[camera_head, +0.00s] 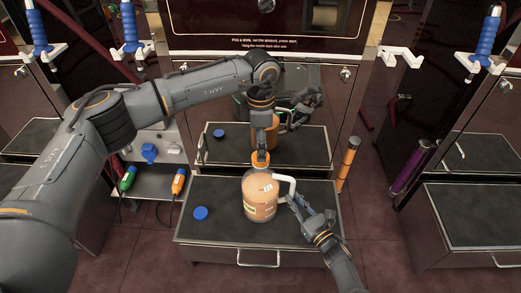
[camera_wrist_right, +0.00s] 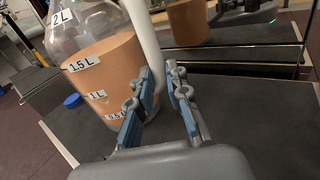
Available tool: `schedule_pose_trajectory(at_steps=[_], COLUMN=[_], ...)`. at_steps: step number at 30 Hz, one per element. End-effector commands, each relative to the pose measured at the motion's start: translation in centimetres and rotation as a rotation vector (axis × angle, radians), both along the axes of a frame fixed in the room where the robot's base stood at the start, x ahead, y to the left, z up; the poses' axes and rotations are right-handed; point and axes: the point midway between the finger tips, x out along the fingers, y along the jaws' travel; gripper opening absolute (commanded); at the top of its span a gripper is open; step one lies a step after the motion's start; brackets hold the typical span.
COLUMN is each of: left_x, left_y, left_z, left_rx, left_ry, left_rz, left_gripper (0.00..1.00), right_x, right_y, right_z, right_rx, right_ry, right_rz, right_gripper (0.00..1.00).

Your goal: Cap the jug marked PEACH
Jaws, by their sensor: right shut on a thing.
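A clear jug (camera_head: 262,199) with orange liquid and a white handle (camera_head: 291,187) stands upright on the dark bench top. A pale label on it is too small to read. The wrist view shows the jug (camera_wrist_right: 108,68) with volume marks, the liquid near 1.5 L. A blue cap (camera_head: 200,213) lies flat left of the jug, also in the wrist view (camera_wrist_right: 72,101). My right gripper (camera_head: 294,201) is shut on the handle; its fingers (camera_wrist_right: 160,98) flank the handle.
The bench top (camera_head: 330,194) is clear near its edges. A glossy panel behind mirrors the jug and cap. A steel shelf (camera_head: 152,183) at left holds green and orange handled tools. An orange post (camera_head: 347,163) stands at right. Blue-handled nozzles (camera_head: 487,35) hang on both sides.

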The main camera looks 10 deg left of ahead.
Motion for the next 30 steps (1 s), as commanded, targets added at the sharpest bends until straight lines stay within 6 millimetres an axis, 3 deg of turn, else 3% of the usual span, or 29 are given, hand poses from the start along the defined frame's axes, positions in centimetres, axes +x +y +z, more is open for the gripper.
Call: schedule_pose_trajectory(at_steps=[13, 24, 30], left_x=[0.0, 0.0, 0.0], left_y=[0.0, 0.0, 0.0], left_z=[0.8, 3.2, 4.0], left_rx=[-0.001, -0.001, -0.002], left_ry=[0.000, 0.001, 0.001], left_rz=[0.040, 0.511, 0.660], left_gripper=[0.70, 0.70, 0.70], right_x=[-0.2, -0.2, -0.2], right_y=[0.0, 0.0, 0.0], right_z=[-0.4, -0.4, -0.4], right_rx=[-0.005, -0.005, -0.005], right_ry=[0.007, 0.007, 0.007], right_rz=[0.000, 0.000, 0.000], right_gripper=[0.00, 0.00, 0.00])
